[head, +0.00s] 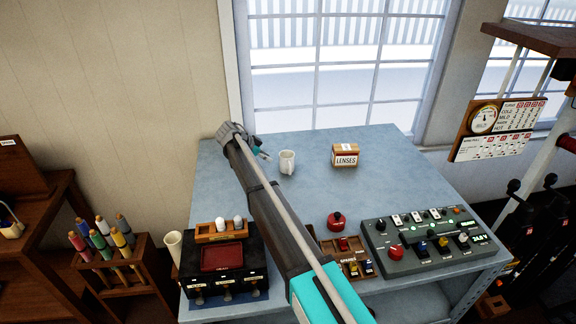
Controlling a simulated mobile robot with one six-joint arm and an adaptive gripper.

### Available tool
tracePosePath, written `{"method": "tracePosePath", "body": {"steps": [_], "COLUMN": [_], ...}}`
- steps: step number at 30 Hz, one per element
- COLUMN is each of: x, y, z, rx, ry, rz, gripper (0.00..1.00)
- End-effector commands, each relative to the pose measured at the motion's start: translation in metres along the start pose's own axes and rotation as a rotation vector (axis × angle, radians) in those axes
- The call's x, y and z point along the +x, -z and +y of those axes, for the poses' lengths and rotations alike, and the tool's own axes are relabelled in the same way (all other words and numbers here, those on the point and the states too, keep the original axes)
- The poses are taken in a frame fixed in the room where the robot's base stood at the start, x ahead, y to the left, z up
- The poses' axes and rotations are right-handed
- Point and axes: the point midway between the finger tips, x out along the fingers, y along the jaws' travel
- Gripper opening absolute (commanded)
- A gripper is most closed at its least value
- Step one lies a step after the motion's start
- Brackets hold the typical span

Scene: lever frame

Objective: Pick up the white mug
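The white mug (287,163) stands upright on the blue-grey table (315,206), near the middle of its back half. Its handle shows on its left side. My gripper (262,152) is just to the left of the mug, above the table, at the far end of my arm. The gripper is small and partly turned away in this view, so the gap between its fingers is not clear. A small space shows between the gripper and the mug.
A box marked LENSES (345,155) stands right of the mug. A control panel (430,242) with knobs and a red-topped round item (336,221) are at the front right. A black unit with a red tray (222,257) and a wooden egg holder (221,231) are front left.

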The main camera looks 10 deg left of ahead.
Motion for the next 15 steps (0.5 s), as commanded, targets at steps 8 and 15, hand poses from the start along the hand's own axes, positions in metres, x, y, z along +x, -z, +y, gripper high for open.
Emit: {"method": "tracePosePath", "body": {"steps": [8, 15], "x": [0.026, 0.052], "y": [0.0, 0.001], "z": [0.001, 0.001], "rx": [0.003, 0.004], "ry": [-0.004, -0.003], "rz": [0.0, 0.0], "gripper": [0.33, 0.33]}}
